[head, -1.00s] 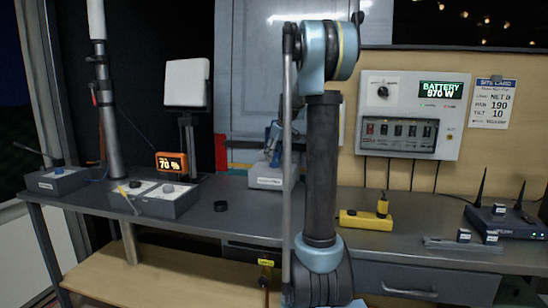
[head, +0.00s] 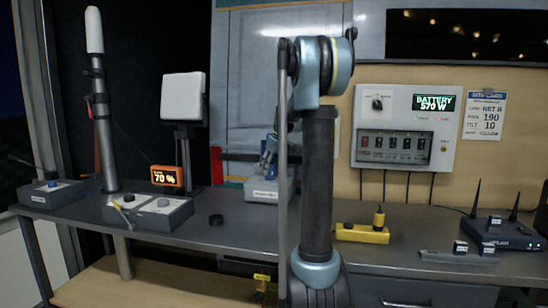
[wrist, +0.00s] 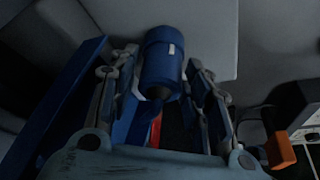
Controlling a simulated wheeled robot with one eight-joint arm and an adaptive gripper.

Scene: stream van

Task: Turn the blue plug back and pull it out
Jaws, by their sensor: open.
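In the wrist view a blue cylindrical plug (wrist: 165,57) with a small white mark and a dark narrower end lies between the two fingers. My gripper (wrist: 163,75) is open, with one finger on each side of the plug; I cannot tell whether either touches it. In the head view my arm hides most of the gripper. A small blue shape (head: 268,150) shows just left of the arm, above a pale labelled box (head: 264,190) on the bench. I cannot tell whether that shape is the plug.
A yellow block (head: 362,234) stands right of my arm, and a dark router with antennas (head: 503,233) at far right. Control boxes (head: 150,211) and a mast (head: 103,130) stand left. A black puck (head: 216,219) lies on the bench. An orange block (wrist: 281,150) shows in the wrist view.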

